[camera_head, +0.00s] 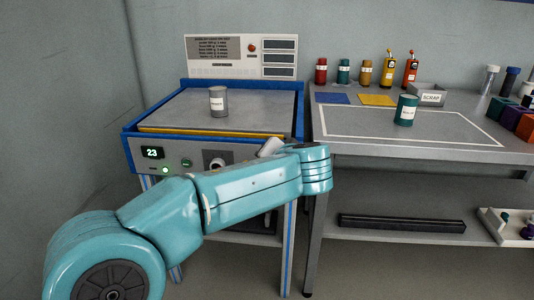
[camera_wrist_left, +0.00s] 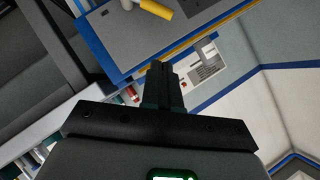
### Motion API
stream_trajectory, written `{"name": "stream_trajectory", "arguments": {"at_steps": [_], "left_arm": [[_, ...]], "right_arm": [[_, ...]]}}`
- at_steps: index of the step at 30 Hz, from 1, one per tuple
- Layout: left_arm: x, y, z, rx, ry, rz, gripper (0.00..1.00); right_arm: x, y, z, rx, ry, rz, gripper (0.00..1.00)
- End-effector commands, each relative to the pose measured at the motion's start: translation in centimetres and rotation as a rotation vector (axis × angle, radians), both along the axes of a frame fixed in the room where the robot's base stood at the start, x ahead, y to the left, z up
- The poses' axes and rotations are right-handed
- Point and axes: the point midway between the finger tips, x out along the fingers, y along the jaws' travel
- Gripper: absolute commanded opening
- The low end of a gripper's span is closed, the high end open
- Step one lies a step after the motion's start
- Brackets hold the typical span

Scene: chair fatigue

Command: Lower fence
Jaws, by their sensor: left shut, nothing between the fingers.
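A blue-framed machine (camera_head: 130,143) stands at the left with a grey top plate (camera_head: 170,105). A yellow strip (camera_head: 190,132), perhaps the fence, runs along the plate's front edge, low against the blue frame; the yellow strip also shows in the left wrist view (camera_wrist_left: 205,34). A grey labelled can (camera_head: 218,101) stands upright on the plate. My left arm reaches across the machine's front. In the left wrist view my left gripper (camera_wrist_left: 161,68) is shut and empty, its dark fingertips close to the yellow strip; contact cannot be told. My right gripper is out of view.
The machine's front has a display (camera_head: 152,153) reading 23, a green light (camera_head: 165,170) and a knob.

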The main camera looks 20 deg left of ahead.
Motion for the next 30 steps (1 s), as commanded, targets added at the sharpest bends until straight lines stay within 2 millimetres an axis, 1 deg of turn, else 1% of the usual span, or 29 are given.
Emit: {"name": "stream_trajectory", "arguments": {"at_steps": [1, 3, 9, 21, 23, 24, 26, 27, 29, 30], "left_arm": [[-0.6, -0.5, 0.5, 0.000, -0.001, -0.001, 0.00], [-1.2, -1.0, 0.8, 0.000, 0.000, -0.001, 0.00], [-1.9, -1.7, 1.1, 0.000, 0.000, 0.000, 0.00], [-1.9, -1.9, 1.1, -0.001, 0.000, 0.001, 0.00], [-1.8, -1.6, 1.0, 0.000, 0.002, 0.006, 0.00], [-1.8, -1.0, 0.8, 0.000, 0.006, 0.016, 0.00], [-1.4, 0.4, -0.6, 0.006, 0.030, 0.045, 0.00], [-1.1, 1.7, -2.1, 0.014, 0.060, 0.071, 0.00], [-0.9, 3.7, -5.7, 0.034, 0.133, 0.106, 0.00], [-1.2, 4.7, -8.6, 0.039, 0.198, 0.126, 0.00]], "right_arm": [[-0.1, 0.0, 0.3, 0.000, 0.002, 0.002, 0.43], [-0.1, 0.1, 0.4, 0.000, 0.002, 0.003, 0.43], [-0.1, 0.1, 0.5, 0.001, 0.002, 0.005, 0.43], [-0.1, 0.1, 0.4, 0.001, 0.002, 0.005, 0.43], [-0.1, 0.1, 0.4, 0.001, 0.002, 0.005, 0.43], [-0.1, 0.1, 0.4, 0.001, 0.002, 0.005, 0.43], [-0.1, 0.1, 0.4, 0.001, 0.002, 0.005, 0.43], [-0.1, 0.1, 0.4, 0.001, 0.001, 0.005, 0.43], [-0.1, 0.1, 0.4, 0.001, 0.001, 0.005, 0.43], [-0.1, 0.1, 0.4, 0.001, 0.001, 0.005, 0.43]]}}
